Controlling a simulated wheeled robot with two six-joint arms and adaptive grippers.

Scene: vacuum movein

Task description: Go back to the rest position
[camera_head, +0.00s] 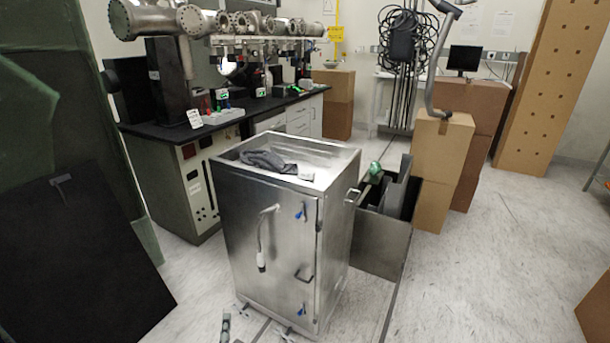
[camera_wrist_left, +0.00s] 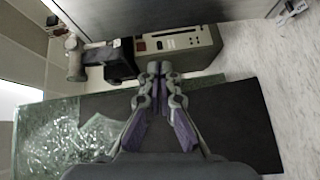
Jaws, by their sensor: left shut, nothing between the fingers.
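My left gripper (camera_head: 226,322) shows only in part at the bottom edge of the head view, low in front of the steel cabinet. In the left wrist view my left gripper (camera_wrist_left: 159,68) has its two fingertips together, with nothing between them. The steel cabinet (camera_head: 262,235) stands upright on the floor, with a door, blue latches and handles on its front. A dark grey cloth or glove (camera_head: 268,161) lies on its top. My right gripper shows in neither view.
A dark panel (camera_head: 75,255) leans at the left. A black-topped bench (camera_head: 185,125) with vacuum equipment stands behind the cabinet. An open metal bin (camera_head: 378,243) and stacked cardboard boxes (camera_head: 437,165) stand to its right. The floor (camera_head: 490,280) at the right is mostly clear.

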